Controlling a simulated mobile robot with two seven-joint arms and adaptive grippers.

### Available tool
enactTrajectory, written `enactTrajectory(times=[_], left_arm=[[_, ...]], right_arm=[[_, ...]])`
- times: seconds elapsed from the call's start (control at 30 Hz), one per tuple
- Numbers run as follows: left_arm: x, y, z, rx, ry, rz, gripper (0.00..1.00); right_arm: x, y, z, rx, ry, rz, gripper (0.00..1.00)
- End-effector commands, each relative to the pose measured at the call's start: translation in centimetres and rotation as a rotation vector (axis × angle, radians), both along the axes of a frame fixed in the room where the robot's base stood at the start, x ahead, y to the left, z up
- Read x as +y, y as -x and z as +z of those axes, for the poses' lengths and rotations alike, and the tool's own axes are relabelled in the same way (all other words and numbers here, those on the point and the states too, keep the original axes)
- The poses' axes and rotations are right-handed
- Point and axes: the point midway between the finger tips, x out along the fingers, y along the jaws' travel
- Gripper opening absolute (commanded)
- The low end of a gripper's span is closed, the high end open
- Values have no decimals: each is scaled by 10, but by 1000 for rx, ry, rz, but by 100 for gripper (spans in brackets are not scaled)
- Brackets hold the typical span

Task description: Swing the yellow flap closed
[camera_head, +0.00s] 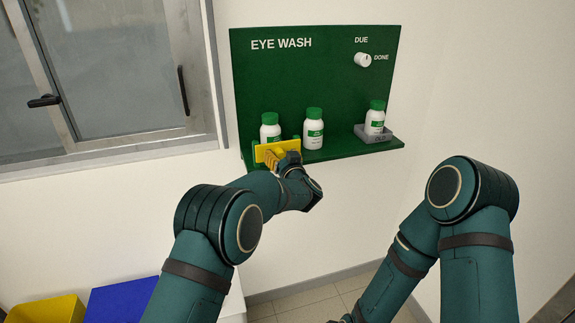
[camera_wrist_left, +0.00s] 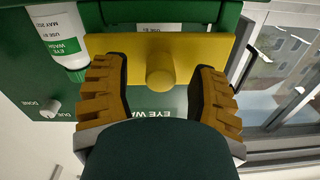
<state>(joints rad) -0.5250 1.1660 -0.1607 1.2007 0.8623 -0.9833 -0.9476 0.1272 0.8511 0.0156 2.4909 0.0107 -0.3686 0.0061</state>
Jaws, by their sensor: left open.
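The yellow flap (camera_head: 267,150) is at the left end of the green shelf, in front of the lower part of the left bottle (camera_head: 270,128). In the left wrist view the flap (camera_wrist_left: 197,50) is a flat yellow plate with a round yellow knob (camera_wrist_left: 160,80) standing out from its middle. My left gripper (camera_head: 283,161) is open at the flap. Its two ridged yellow-orange fingers (camera_wrist_left: 158,85) stand on either side of the knob, with a gap on each side. My right arm shows at the right, but its gripper is out of frame.
The green EYE WASH board (camera_head: 330,75) carries a white dial (camera_head: 363,60) near DONE. A middle bottle (camera_head: 313,130) stands right of the flap. A right bottle (camera_head: 375,118) sits in a grey holder (camera_head: 383,136). A window (camera_head: 120,70) is at left; yellow and blue containers are below.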

Motion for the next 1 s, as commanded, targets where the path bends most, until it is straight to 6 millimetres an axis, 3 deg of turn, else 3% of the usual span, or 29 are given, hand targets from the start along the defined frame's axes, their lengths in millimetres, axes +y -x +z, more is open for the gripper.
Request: enactTrajectory(times=[0.6, 1.0], left_arm=[[-24, 98, 2, -3, 0, -2, 59], [-26, 110, 2, -4, 1, -1, 59]], right_arm=[[0, 0, 0, 0, 0, 0, 100], [0, 0, 0, 0, 0, 0, 100]])
